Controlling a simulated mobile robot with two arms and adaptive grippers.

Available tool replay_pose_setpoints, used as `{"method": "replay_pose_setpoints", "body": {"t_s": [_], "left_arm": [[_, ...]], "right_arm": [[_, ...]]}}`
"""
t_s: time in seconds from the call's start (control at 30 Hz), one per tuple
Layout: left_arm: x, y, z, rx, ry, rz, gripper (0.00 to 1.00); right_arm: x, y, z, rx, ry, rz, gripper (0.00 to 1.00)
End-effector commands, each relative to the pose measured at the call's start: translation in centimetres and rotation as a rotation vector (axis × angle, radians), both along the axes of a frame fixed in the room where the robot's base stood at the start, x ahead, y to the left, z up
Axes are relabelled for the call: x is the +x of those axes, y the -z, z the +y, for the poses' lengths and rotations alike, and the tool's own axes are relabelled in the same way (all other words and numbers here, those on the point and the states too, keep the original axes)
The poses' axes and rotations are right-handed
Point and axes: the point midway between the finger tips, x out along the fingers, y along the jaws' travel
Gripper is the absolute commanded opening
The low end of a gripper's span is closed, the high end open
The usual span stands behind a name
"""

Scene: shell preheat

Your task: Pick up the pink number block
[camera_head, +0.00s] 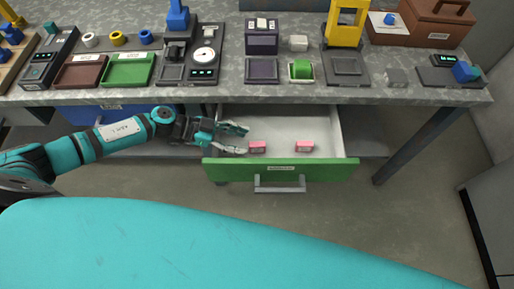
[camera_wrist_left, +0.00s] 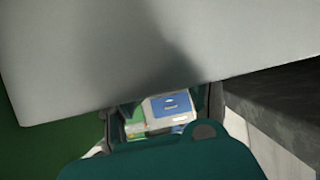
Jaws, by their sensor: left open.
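Two small pink blocks lie on the pale floor of an open drawer (camera_head: 343,135) with a green front: a left pink block (camera_head: 257,146) and a right pink block (camera_head: 304,147). Their markings are too small to read. My left gripper (camera_head: 245,140) reaches in from the left over the drawer, its fingers apart and empty. Its tips are just left of the left pink block; I cannot tell if they touch it. In the left wrist view, gripper fingers (camera_wrist_left: 160,120) show at the bottom, with no pink block visible. My right gripper is not in view.
A closed blue drawer (camera_head: 95,113) is to the left. The drawer's right side is clear.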

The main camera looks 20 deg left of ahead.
Motion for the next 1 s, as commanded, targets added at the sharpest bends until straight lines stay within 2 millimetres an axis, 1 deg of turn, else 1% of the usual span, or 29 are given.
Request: {"method": "replay_pose_setpoints", "body": {"t_s": [0.03,0.1,0.2,0.3,0.53,0.73,0.9,1.0], "left_arm": [[0.3,1.0,-0.8,-0.004,0.002,-0.001,0.48],[0.6,1.5,-1.8,-0.004,0.004,-0.002,0.48],[1.0,1.8,-2.9,-0.003,0.002,-0.001,0.48],[1.1,2.0,-3.4,-0.002,0.002,0.000,0.48],[1.1,1.9,-3.5,-0.001,0.000,0.001,0.48],[1.1,1.9,-3.5,-0.001,0.000,0.001,0.22],[1.1,1.9,-3.5,-0.001,0.000,0.001,0.00],[1.1,1.9,-3.5,-0.001,0.000,0.001,0.00]], "right_arm": [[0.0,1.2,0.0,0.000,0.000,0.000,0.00],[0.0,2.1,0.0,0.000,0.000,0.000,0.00],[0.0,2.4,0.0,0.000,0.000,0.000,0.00],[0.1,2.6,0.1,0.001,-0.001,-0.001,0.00],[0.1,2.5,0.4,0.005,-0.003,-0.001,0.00],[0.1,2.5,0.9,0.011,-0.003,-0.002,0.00],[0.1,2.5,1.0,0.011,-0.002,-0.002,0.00],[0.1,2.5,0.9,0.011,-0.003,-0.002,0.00]]}}
